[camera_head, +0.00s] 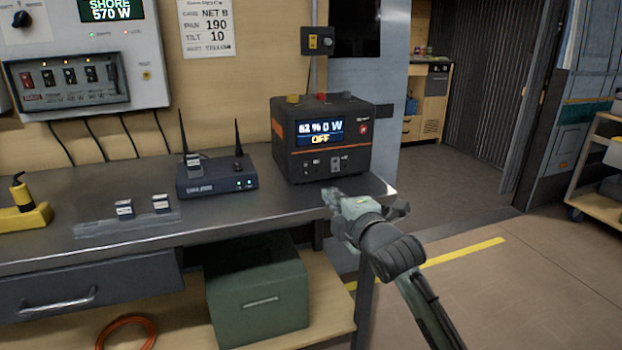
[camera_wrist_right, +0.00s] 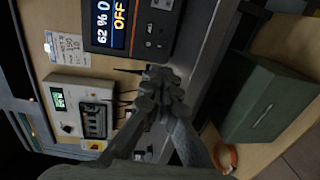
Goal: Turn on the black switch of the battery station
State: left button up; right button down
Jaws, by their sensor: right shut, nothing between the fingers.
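The battery station (camera_head: 322,137) is a dark box with orange trim at the right end of the metal bench. Its screen (camera_head: 319,133) reads 62 %, 0 W and OFF. Small dark controls and sockets (camera_head: 322,163) sit in a row below the screen; I cannot tell which is the black switch. My right gripper (camera_head: 331,196) is shut and empty, in front of the bench edge, below and apart from the station. In the right wrist view the gripper (camera_wrist_right: 160,78) shows beside the station's front (camera_wrist_right: 140,25). My left gripper is not in view.
A router with antennas (camera_head: 216,174) stands left of the station. Small boxes (camera_head: 124,209) lie on a clear tray, with a yellow tool (camera_head: 22,208) farther left. A green case (camera_head: 257,290) sits on the lower shelf.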

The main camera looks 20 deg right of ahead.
send_near(307, 174)
jog(key=w, duration=0.5)
jog(key=shift+w+a+f, duration=0.15)
jog(key=shift+a+f, duration=0.05)
jog(key=shift+f, duration=0.1)
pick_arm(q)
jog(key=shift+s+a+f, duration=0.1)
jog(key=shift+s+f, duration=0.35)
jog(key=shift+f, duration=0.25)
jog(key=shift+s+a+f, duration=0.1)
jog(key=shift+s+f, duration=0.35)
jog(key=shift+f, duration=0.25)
pick_arm(e)
jog(key=shift+w+f, duration=0.15)
jog(key=shift+w, duration=0.6)
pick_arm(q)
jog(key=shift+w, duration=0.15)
